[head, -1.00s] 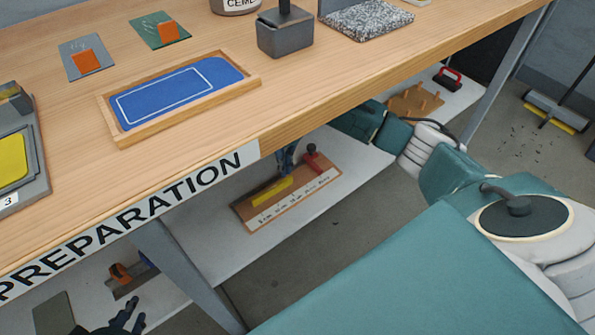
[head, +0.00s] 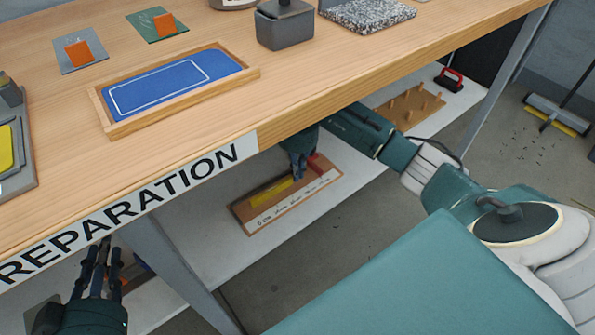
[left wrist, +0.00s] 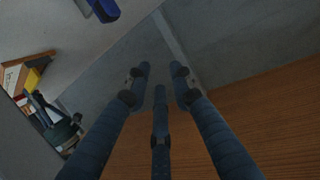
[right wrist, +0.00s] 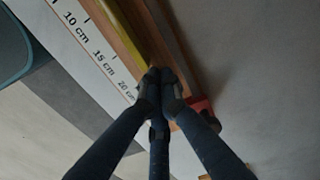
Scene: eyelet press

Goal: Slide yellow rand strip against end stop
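The yellow strip (head: 271,193) lies on a wooden board with a centimetre scale on the lower shelf. It also shows in the right wrist view (right wrist: 122,40), running lengthwise beside the scale. A red block (head: 315,161) is at the board's right end, and it shows in the right wrist view (right wrist: 198,106). My right gripper (right wrist: 158,84) has its fingertips drawn together at the strip's end, between strip and red block. I cannot tell whether the fingertips touch the strip. My left gripper (head: 98,247) is open and empty below the table's front edge at left.
The tabletop (head: 290,85) with its PREPARATION label overhangs the shelf above my right gripper. A table leg (head: 180,265) stands between my two grippers. A wooden peg board (head: 408,108) and a red-handled tool (head: 448,78) lie further right on the shelf.

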